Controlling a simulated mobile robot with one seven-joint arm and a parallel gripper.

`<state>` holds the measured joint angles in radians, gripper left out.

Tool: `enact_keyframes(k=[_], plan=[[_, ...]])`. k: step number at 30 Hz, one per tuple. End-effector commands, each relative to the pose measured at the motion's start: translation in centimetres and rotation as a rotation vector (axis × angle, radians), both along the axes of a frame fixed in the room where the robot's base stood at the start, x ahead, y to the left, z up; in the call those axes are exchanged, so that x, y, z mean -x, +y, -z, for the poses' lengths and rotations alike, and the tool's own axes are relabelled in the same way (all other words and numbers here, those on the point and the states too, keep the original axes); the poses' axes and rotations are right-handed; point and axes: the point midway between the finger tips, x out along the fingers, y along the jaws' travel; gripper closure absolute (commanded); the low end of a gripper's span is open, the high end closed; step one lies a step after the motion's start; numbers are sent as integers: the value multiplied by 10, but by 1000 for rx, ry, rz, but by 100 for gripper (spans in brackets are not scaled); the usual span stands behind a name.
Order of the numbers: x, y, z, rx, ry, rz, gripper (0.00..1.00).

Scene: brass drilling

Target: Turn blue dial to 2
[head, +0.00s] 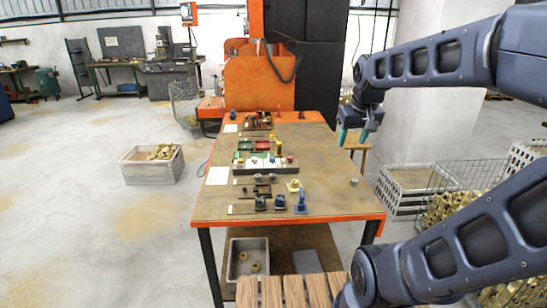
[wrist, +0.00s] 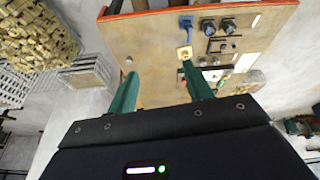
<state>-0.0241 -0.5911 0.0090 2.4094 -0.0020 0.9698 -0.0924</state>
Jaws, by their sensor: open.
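Two dark, bluish round dials stand on the table's near part in the head view, a left dial (head: 261,202) and a right dial (head: 280,202). Beside them is a bright blue upright piece on a blue base (head: 301,203). The same dials (wrist: 207,26) (wrist: 229,25) and blue piece (wrist: 186,22) show at the top of the wrist view. I cannot tell which is the blue dial, and no scale numbers are readable. My gripper (head: 352,137), with green fingers, is open and empty above the table's right edge, apart from the dials. Its fingers also show in the wrist view (wrist: 160,70).
The orange-edged table (head: 330,205) also holds a yellow piece (head: 293,186), a small grey cylinder (head: 354,182) and a tray with coloured knobs (head: 265,163). Its right side is mostly bare. Grey crates (head: 398,204) stand on the floor to the right.

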Motion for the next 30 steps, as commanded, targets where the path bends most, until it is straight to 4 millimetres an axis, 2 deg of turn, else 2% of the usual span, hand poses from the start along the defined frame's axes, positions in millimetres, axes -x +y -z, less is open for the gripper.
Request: enact_keyframes(k=[1, 7, 15, 23, 30], plan=[[-14, 3, -3, 7, 12, -23, 49], [-66, 14, -14, 36, 50, -116, 49], [-140, 34, -17, 68, 97, -243, 49], [-212, 57, -6, 97, 142, -367, 49], [-277, 82, 17, 118, 184, -481, 49]])
